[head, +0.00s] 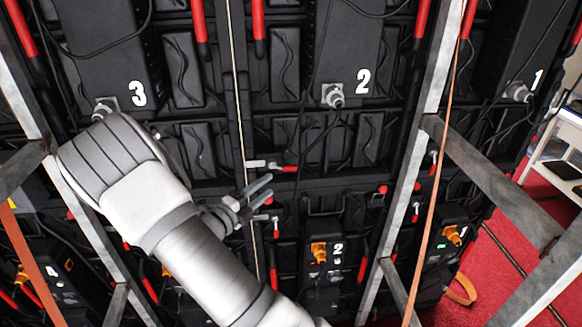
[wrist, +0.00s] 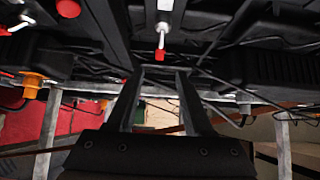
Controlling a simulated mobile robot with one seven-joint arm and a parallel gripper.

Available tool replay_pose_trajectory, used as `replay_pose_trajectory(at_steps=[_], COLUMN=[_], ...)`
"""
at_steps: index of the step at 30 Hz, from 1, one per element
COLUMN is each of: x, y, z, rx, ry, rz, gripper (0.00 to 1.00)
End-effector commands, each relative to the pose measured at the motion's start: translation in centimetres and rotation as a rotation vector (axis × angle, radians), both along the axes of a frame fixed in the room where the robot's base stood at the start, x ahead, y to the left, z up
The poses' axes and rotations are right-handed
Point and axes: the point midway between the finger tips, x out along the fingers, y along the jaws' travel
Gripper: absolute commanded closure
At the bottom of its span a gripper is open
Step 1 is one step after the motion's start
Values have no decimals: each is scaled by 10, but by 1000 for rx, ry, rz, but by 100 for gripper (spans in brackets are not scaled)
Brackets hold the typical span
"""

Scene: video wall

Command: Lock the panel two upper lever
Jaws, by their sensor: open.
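A small silver lever with a red tip (head: 273,166) lies sideways on the black panel wall, left of and below the upper box marked 2 (head: 362,82). My gripper (head: 268,186) is open and empty, with its fingertips just below this lever in the head view. In the wrist view, a silver lever with a red tip (wrist: 162,38) is straight ahead, beyond the fingertips of my gripper (wrist: 167,74). I see no contact between fingers and lever. A second silver lever (head: 266,217) shows just below the fingers.
Slanting metal struts (head: 408,185) frame the wall. A thin pale cable (head: 240,100) runs down beside the gripper. Lower box 2 (head: 325,262) has an orange connector (head: 319,251). Red carpet (head: 490,265) and a white cart (head: 555,160) are at right.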

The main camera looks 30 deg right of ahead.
Motion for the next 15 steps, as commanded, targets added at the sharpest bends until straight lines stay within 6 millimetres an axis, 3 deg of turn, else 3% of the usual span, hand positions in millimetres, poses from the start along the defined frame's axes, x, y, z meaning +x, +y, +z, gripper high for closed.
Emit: replay_pose_trajectory(at_steps=[9,15], x=[22,33], y=[-67,-95], z=[0,-1], rx=[2,3], ry=[-2,-1], rz=[-4,-2], gripper=[49,49])
